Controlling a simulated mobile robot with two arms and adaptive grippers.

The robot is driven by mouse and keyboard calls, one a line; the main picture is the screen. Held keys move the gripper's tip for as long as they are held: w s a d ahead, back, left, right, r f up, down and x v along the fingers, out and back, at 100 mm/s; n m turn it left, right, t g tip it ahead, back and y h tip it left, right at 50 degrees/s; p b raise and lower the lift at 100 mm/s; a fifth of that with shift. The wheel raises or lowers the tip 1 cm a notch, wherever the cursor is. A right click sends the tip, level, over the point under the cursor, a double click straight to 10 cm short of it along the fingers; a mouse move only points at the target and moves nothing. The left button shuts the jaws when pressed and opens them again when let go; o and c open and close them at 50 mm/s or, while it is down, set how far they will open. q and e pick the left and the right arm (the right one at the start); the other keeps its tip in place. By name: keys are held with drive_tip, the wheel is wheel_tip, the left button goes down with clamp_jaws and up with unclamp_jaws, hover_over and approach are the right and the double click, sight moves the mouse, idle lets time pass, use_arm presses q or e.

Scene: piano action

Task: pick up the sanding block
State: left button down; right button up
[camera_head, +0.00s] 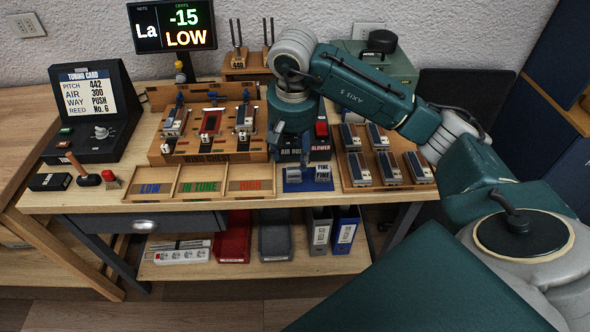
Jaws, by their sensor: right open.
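My right gripper (290,157) hangs fingers-down over the middle of the bench, open, with nothing visible between its fingers. Just below and to its right, a small grey block marked FINE (322,173) sits on a blue pad (300,186). It may be the sanding block, but it is too small to be sure. A similar grey piece (292,175) is beside it, partly behind the fingers. I cannot tell whether the gripper touches either piece. My left gripper is not in view.
A sorting tray (200,196) marked LOW, IN TUNE and HIGH lies left of the pad. A wooden rack of reed pieces (385,186) stands right. The wind chest (205,157) and blower box (320,150) are close behind. A black box (48,182) lies far left.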

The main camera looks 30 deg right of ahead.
sight(294, 168)
drive_tip(key=f, duration=0.2)
drive_tip(key=shift+w+f, duration=0.2)
drive_tip(key=shift+f, duration=0.2)
drive_tip(key=f, duration=0.1)
drive_tip(key=f+p, duration=0.2)
drive_tip(key=f, duration=0.1)
drive_tip(key=shift+w+d+f, duration=0.1)
drive_tip(key=shift+w+d, duration=0.15)
drive_tip(key=shift+d, duration=0.15)
drive_tip(key=shift+w+f, duration=0.1)
drive_tip(key=shift+f, duration=0.4)
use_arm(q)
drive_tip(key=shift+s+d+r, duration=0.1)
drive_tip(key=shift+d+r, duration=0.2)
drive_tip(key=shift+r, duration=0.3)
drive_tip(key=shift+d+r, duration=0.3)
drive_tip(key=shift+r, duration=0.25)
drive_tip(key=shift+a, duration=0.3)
use_arm(e)
clamp_jaws()
